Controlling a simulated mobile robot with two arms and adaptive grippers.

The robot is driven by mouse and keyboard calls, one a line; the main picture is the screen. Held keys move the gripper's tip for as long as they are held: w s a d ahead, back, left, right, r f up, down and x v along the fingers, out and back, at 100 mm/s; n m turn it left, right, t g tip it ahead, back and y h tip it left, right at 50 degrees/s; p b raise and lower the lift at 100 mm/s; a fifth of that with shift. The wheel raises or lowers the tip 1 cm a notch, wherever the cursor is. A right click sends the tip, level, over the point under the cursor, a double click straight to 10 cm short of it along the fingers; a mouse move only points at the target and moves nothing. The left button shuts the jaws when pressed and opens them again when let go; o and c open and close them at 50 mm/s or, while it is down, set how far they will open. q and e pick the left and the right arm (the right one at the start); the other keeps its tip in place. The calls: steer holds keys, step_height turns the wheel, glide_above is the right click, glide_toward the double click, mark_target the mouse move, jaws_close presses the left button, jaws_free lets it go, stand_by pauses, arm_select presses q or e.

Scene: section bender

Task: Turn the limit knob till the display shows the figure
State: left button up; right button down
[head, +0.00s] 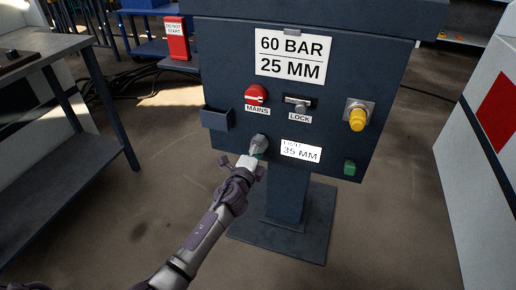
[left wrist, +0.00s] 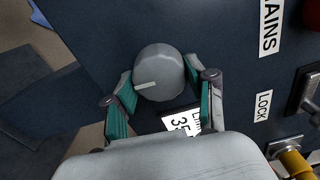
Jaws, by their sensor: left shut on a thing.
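The grey limit knob (head: 260,142) sits low on the dark blue panel, left of the small display (head: 301,151), which reads 35 MM. A plate (head: 291,55) at the top of the panel reads 60 BAR over 25 MM. My left gripper (head: 257,154) is at the knob. In the left wrist view the round knob (left wrist: 159,72) with its pale pointer mark lies between the green-padded fingers of my left gripper (left wrist: 160,85), which is shut on it. The display (left wrist: 182,122) is partly hidden there by my gripper. My right gripper is not in view.
The panel also carries a red MAINS switch (head: 256,95), a LOCK switch (head: 299,104), a yellow knob (head: 357,118), a green button (head: 349,168) and a small open box (head: 217,118). A bench (head: 60,95) stands at left, a white cabinet (head: 485,130) at right.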

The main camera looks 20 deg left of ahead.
arm_select(q)
steer(key=o, duration=1.2)
steer(key=shift+c, duration=0.2)
steer(key=s, duration=1.2)
steer(key=shift+a, duration=0.25)
